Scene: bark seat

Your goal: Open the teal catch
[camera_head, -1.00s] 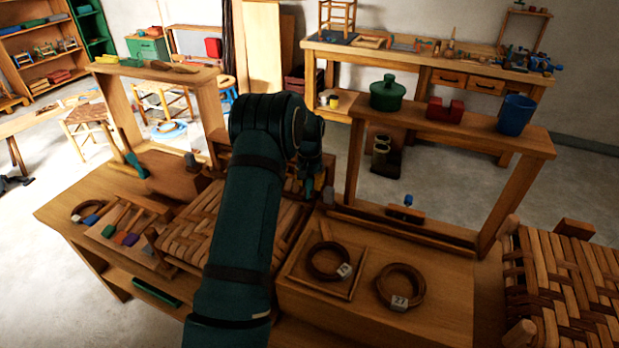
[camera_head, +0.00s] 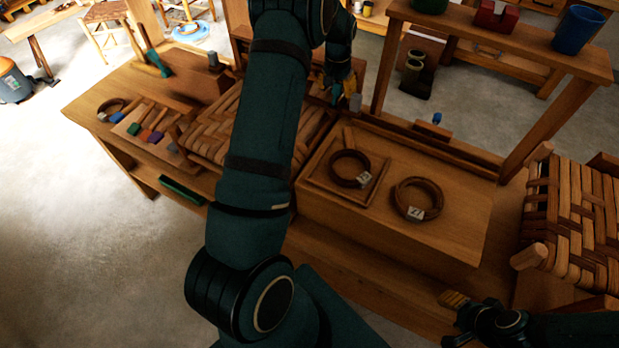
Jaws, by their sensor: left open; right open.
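A teal piece (camera_head: 157,63), which looks like the catch, stands tilted at the foot of a wooden post on the far left part of the bench. My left gripper (camera_head: 340,92) is open, behind the woven seat panel and well to the right of the teal piece. Its fingers are small and partly hidden by my own arm. My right gripper (camera_head: 456,302) is open and empty at the lower right, low in front of the woven seat on the right. Neither gripper touches the teal piece.
The bench holds a woven panel (camera_head: 212,128), two coiled rings with tags (camera_head: 350,168) (camera_head: 417,199), and coloured blocks (camera_head: 146,135). A small blue knob (camera_head: 436,118) sits on the back rail. A raised shelf carries a blue cup (camera_head: 577,30). A woven seat (camera_head: 572,215) stands right.

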